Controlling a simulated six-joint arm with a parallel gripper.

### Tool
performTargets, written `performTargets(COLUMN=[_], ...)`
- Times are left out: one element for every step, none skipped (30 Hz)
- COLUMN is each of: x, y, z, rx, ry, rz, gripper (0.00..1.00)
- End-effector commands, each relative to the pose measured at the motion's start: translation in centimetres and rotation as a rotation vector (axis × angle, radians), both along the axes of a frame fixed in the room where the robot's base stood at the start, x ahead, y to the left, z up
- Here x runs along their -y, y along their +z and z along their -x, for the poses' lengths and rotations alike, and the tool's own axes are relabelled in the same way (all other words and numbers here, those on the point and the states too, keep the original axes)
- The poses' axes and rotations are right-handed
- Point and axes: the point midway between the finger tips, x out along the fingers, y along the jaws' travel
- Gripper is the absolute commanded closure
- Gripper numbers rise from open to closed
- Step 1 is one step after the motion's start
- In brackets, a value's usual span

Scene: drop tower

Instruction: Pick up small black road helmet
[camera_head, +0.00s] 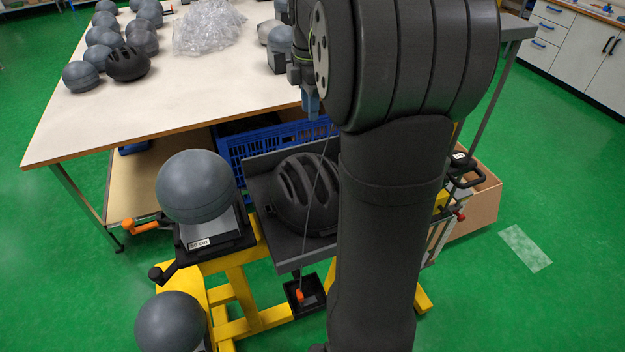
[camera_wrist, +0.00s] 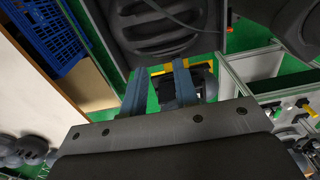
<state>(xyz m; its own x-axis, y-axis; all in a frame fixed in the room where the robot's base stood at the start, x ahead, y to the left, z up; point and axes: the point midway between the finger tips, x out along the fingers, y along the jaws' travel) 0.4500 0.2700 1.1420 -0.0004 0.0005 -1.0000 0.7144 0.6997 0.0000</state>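A black vented road helmet (camera_head: 303,192) sits in a dark grey tray (camera_head: 258,190) in the middle of the head view, partly hidden by my arm. In the wrist view, a black vented helmet (camera_wrist: 165,22) shows in a dark tray beyond the fingertips. A second black vented helmet (camera_head: 127,63) lies on the table at upper left. I cannot tell from size which one is the small one. My gripper (camera_wrist: 159,68) is open, with two blue-grey fingers apart and nothing between them. In the head view it is mostly hidden by my arm.
The white table (camera_head: 130,115) bears several grey balls and a clear plastic pile (camera_head: 208,28). A grey ball (camera_head: 196,186) rests on a stand on the yellow frame (camera_head: 240,290). A blue crate (camera_head: 240,150) stands behind the tray. A cardboard box (camera_head: 480,205) stands at right.

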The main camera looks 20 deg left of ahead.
Motion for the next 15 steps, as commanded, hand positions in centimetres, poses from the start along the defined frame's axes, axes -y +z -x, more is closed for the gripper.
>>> performTargets(x=[0.1,0.1,0.2,0.2,0.3,0.4,0.6,0.7,0.9,1.0,1.1,1.3,1.4,1.5,1.7], y=[-0.1,-0.2,-0.3,-0.4,-0.6,-0.8,-1.0,-1.2,-1.5,-1.7,-1.8,-2.1,-2.3,-2.5,-2.7], z=[-0.1,-0.2,-0.3,-0.4,-0.5,-0.7,-0.9,-1.1,-1.3,-1.5,-1.6,-1.9,-2.1,-2.2,-2.5], rx=[-0.002,-0.004,-0.006,-0.008,-0.012,-0.017,-0.021,-0.026,-0.033,-0.038,-0.045,-0.052,-0.057,-0.062,-0.071], ry=[-0.022,-0.046,-0.088,-0.13,-0.177,-0.253,-0.316,-0.382,-0.472,-0.54,-0.608,-0.7,-0.768,-0.836,-0.925], rz=[-0.001,-0.002,-0.004,-0.006,-0.008,-0.011,-0.013,-0.014,-0.016,-0.017,-0.019,-0.02,-0.021,-0.02,-0.02], gripper=[0.72,0.72,0.72,0.72,0.72,0.72,0.72,0.72,0.72,0.72,0.72,0.72,0.72,0.72,0.72])
